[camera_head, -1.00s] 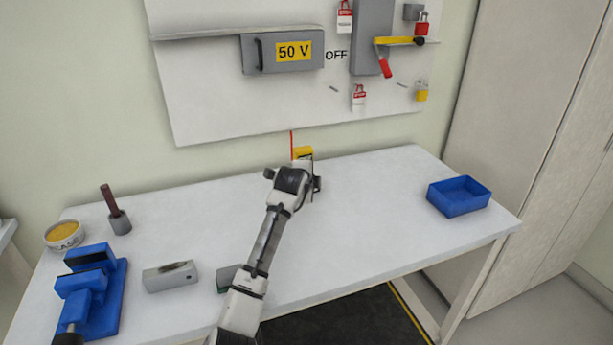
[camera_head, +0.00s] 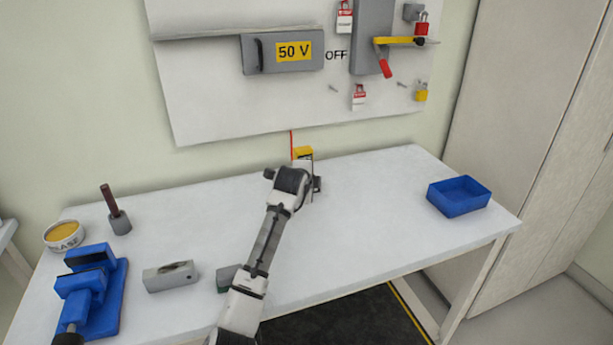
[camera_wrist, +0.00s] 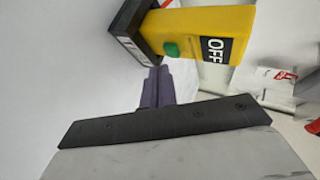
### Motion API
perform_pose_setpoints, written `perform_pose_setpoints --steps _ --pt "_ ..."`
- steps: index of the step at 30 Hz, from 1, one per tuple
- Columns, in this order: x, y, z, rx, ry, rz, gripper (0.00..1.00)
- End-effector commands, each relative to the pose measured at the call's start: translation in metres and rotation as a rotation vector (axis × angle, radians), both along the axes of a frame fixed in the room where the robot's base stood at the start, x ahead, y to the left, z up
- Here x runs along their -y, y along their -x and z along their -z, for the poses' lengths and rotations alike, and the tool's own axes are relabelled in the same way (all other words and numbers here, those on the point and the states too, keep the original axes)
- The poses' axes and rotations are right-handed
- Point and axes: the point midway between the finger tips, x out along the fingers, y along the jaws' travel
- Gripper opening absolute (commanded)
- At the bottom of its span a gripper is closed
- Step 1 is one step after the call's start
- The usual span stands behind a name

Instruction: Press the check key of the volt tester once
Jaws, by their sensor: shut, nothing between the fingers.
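The volt tester (camera_wrist: 205,35) is yellow with a black end and a label reading OFF. It fills the upper middle of the wrist view. In the head view the tester (camera_head: 304,153) stands at the back of the bench, partly hidden by my wrist. Its check key (camera_wrist: 171,50) looks like the round green button near the black end. My gripper (camera_wrist: 156,72) is shut and empty, its fingertips just below the key and close to the black end. I cannot tell whether they touch the tester.
A blue tray (camera_head: 458,198) stands at the right of the bench. A blue vise (camera_head: 90,290), a grease tin (camera_head: 64,236) and a grey block (camera_head: 170,276) are at the left. A board with a 50 V box (camera_head: 283,52) hangs behind.

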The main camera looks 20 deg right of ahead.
Motion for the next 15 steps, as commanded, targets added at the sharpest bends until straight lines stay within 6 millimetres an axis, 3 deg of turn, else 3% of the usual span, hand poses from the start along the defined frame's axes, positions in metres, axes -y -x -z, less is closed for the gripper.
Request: perform_pose_setpoints --steps 15 --pt "-0.0006 -0.0088 0.0001 -0.001 -0.001 -0.001 0.0"
